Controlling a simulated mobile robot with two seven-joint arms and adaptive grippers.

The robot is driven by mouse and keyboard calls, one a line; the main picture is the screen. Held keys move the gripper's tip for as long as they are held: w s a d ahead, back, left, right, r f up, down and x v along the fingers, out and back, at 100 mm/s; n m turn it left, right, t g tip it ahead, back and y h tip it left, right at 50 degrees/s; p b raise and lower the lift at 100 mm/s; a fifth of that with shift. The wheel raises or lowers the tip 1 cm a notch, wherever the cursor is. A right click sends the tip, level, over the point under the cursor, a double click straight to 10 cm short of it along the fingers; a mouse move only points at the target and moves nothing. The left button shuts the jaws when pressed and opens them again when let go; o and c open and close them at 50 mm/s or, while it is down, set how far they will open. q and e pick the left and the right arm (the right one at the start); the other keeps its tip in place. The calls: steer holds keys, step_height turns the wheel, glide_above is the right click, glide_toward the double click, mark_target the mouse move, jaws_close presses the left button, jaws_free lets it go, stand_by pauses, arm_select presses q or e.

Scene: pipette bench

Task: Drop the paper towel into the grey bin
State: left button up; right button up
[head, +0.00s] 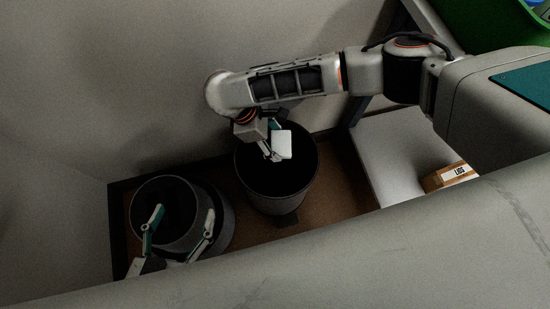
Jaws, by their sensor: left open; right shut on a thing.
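The paper towel (283,146) shows as a small white folded piece. My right gripper (274,143) is shut on it and holds it over the mouth of a dark grey round bin (276,203) in the middle of the head view. The towel appears within the outline of the bin's opening; its exact height above the rim is hard to tell. My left gripper (184,212) is open and empty at lower left, in front of a second grey round bin (227,216). Both bins have dark insides, and their bottoms cannot be made out.
A white box or block (385,150) stands to the right, with a brown labelled carton (452,175) by it. Walls close in behind and to the left. Brown floor (330,180) shows around the bins. A green container (480,25) is at top right.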

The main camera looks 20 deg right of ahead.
steer(key=shift+f, duration=0.45)
steer(key=shift+r, duration=0.15)
steer(key=o, duration=1.3)
steer(key=shift+c, duration=0.2)
steer(key=v, duration=1.2)
